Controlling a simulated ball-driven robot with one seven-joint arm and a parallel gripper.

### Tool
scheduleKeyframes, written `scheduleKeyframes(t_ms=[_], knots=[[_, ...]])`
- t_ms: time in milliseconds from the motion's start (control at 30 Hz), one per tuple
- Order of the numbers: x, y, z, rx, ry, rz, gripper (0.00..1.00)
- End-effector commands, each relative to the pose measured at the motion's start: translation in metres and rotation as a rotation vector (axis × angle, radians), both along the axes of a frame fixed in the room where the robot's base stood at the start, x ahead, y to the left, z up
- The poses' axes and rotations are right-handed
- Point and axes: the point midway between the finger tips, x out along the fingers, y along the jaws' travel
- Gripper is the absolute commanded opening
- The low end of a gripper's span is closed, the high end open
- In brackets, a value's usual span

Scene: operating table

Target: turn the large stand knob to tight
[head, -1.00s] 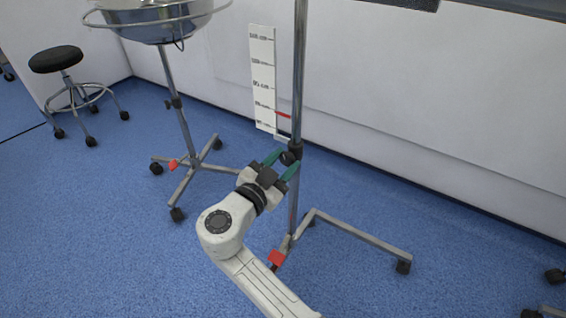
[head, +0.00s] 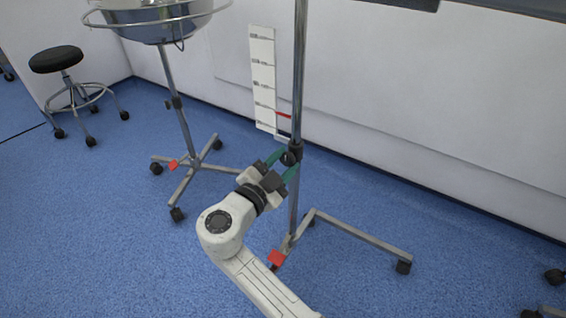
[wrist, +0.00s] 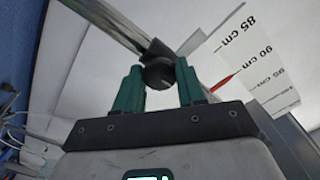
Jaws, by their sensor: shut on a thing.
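The large stand knob (wrist: 158,74) is black and round, on a dark collar of the upright steel pole (head: 299,80). In the head view the knob (head: 288,158) sits at the pole's collar, between my green fingertips. My gripper (head: 282,163) reaches it from the lower left. In the wrist view my gripper (wrist: 160,84) has one green finger on each side of the knob and is shut on it. The collar's far side is hidden. A white height scale (head: 263,80) with a red pointer (head: 283,115) stands just left of the pole.
The stand's base (head: 360,235) has legs with casters and a red pedal (head: 276,258). A steel basin (head: 160,22) on a wheeled stand is at left. A black stool (head: 56,60) stands farther left.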

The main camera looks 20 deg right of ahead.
Motion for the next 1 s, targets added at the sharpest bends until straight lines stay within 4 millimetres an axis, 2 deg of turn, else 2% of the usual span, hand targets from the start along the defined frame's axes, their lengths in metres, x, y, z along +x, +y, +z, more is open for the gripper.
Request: scheduleKeyframes(t_ms=[67,100,333,667,767,1000], knots=[[0.0,0.0,-0.003,0.003,0.005,0.0,0.09],[0.0,0.0,-0.003,0.003,0.005,0.0,0.41],[0.0,0.0,-0.001,0.001,0.003,0.0,0.63],[-0.002,0.004,0.0,0.0,0.001,0.002,0.65],[-0.008,0.013,0.001,0.0,0.001,0.003,0.65],[-0.035,0.049,0.002,-0.001,0.003,0.005,0.65]])
